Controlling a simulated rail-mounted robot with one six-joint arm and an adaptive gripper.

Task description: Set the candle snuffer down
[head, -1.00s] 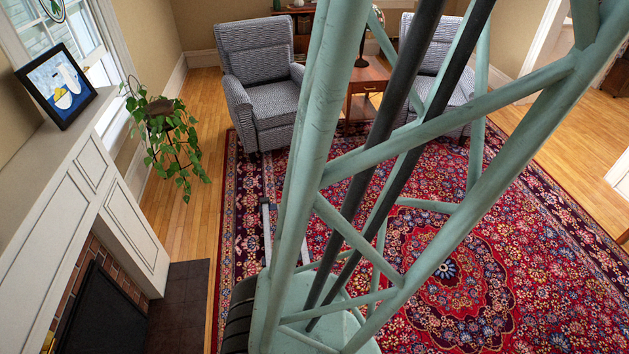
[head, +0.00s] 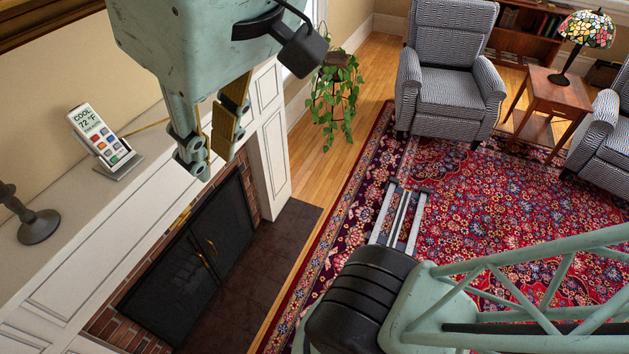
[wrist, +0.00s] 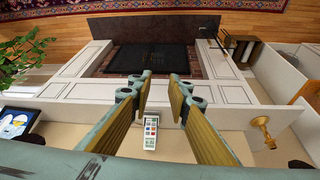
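My gripper (head: 212,145) hangs above the mantel's edge at the upper left of the head view. Its two fingers are apart in the wrist view (wrist: 160,98), with nothing held between them. The white mantel shelf (head: 60,238) runs below and to the left of it. A brass-coloured stemmed object (wrist: 263,130) stands on the shelf at the right of the wrist view; I cannot tell what it is.
A remote in a stand (head: 103,145) sits on the shelf, close by the gripper. A dark candlestick-like object (head: 38,222) stands at the far left. A framed picture (wrist: 17,122) is in the wrist view. The fireplace (head: 195,265) lies below; armchairs (head: 450,70) stand beyond.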

